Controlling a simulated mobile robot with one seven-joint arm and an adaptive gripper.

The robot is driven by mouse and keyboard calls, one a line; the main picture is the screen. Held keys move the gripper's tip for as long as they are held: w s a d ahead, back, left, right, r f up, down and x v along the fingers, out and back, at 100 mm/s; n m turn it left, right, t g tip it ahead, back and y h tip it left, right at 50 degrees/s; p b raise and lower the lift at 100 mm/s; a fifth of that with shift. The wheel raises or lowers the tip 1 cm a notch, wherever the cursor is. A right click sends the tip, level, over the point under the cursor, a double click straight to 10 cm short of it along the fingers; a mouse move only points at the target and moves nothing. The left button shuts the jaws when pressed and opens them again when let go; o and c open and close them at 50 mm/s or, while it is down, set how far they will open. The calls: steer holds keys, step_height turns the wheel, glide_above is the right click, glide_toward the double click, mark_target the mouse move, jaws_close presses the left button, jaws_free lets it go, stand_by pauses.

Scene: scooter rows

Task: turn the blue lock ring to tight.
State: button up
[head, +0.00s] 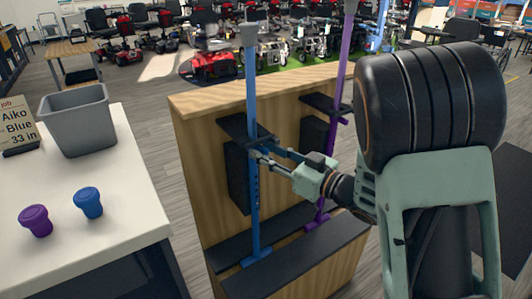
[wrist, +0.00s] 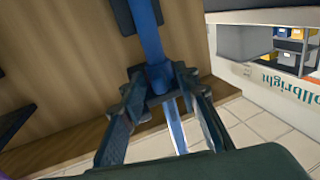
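The blue pole (head: 252,88) stands upright in the wooden stand, with a row of dark holes in its lower part. In the wrist view the pole (wrist: 150,35) runs down between my fingers. The blue lock ring (wrist: 160,77) is a collar on the pole, between my fingertips; in the head view my fingers largely hide it. My gripper (head: 262,152) reaches the pole from the right, just below the dark upper bracket. In the wrist view my gripper's fingers (wrist: 160,80) flank the ring on both sides. Whether they press on it I cannot tell. Marks showing tight are not readable.
The wooden stand (head: 190,140) has dark brackets and ledges. A purple pole (head: 343,60) stands close behind my gripper. The white counter (head: 120,215) at left holds a grey bin (head: 77,120), a card reading "Aiko Blue 33 in" (head: 17,122), and purple (head: 36,220) and blue (head: 89,203) cup-like pieces.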

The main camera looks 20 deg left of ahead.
jaws_close()
steer(key=shift+m+t, duration=0.3)
steer(key=shift+t, duration=0.1)
steer(key=shift+s+a+m+t+h+b, duration=0.2)
steer(key=shift+s+m+t+h+b, duration=0.05)
steer(key=shift+m+t+h+b, duration=0.55)
steer(key=shift+s+a+m+t+h+b, duration=0.15)
steer(key=shift+s+m+t+h+b, duration=0.1)
steer(key=shift+m+t+h+b, duration=0.6)
steer(key=shift+t, duration=0.25)
jaws_free()
